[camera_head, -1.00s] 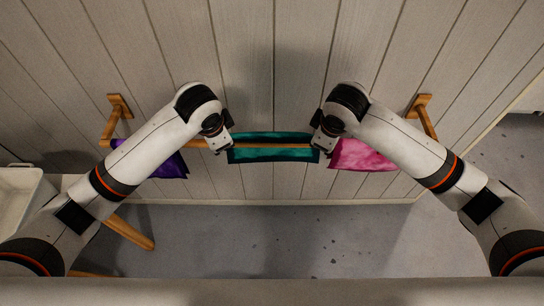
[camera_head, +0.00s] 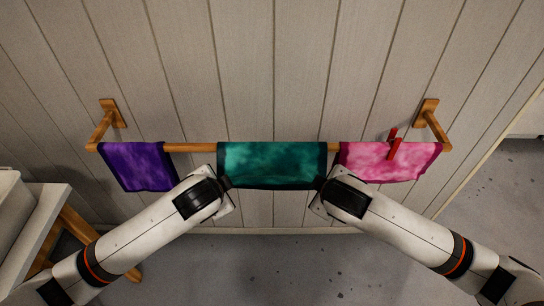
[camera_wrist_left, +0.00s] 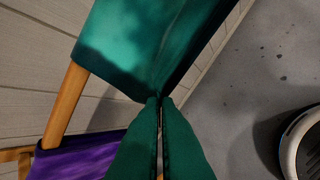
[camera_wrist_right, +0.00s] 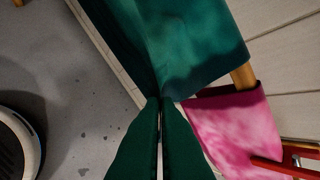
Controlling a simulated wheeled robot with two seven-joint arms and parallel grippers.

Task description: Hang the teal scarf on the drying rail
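The teal scarf (camera_head: 270,163) with dark borders lies over the middle of the wooden drying rail (camera_head: 195,147), its near part spread on my side. It also shows in the left wrist view (camera_wrist_left: 135,40) and the right wrist view (camera_wrist_right: 200,40). My left gripper (camera_wrist_left: 160,101) is shut on the scarf's lower left corner. My right gripper (camera_wrist_right: 160,101) is shut on its lower right corner. In the head view both grippers are mostly hidden behind my wrists, just below the rail. The scarf's wall side is hidden.
A purple cloth (camera_head: 135,165) hangs left of the scarf and a pink cloth (camera_head: 385,163) right of it, with a red clip (camera_head: 394,146) on the pink one. A white-topped table (camera_head: 40,222) stands at the left. The plank wall is behind the rail.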

